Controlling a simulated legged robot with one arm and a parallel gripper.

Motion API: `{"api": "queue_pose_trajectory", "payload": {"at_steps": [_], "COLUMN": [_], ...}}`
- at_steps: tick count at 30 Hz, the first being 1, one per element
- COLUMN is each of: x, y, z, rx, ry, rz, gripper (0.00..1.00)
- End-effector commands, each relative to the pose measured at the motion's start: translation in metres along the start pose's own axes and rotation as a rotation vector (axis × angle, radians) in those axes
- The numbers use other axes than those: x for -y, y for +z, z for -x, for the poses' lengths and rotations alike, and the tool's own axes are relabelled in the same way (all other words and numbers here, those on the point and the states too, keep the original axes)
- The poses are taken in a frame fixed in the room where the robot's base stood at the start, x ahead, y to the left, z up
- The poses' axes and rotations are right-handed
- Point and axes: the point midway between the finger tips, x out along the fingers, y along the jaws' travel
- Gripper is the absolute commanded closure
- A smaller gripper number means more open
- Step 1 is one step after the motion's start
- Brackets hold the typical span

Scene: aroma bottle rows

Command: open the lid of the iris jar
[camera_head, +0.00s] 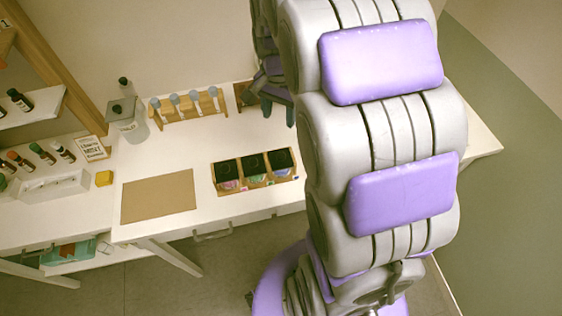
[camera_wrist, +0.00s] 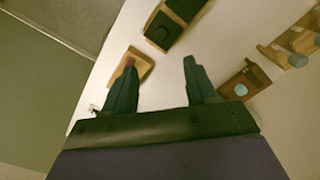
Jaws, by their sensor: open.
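Three jars with dark square lids stand in a row in a wooden tray (camera_head: 228,192): a left jar (camera_head: 227,170), a middle jar (camera_head: 254,165) and a right jar (camera_head: 281,160). All three lids look shut. Their coloured labels are too small to read, so I cannot tell which is the iris jar. My gripper (camera_head: 278,108) is open and empty, behind the jars near the back of the table and partly hidden by my arm. In the wrist view my gripper (camera_wrist: 160,64) is also open, with dark-lidded jars (camera_wrist: 163,29) beyond its fingers, apart from them.
A rack of blue-capped tubes (camera_head: 188,104) stands at the back. A wooden box (camera_wrist: 241,82) with a pale round piece lies near my right finger, and a small wooden piece (camera_wrist: 143,63) lies behind the left. A brown mat (camera_head: 158,198) lies left of the jars.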

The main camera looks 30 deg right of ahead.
Motion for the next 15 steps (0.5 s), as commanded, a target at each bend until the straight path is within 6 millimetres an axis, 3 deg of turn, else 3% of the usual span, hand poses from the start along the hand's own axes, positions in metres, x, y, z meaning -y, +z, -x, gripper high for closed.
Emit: {"api": "queue_pose_trajectory", "payload": {"at_steps": [3, 8, 15], "x": [0.003, 0.000, -0.001], "y": [-0.014, -0.019, -0.018], "z": [-0.003, -0.015, -0.059], "rx": [-0.003, 0.003, 0.005], "ry": [-0.006, -0.005, -0.005], "rz": [-0.042, -0.051, -0.049], "gripper": [0.43, 0.43, 0.43]}}
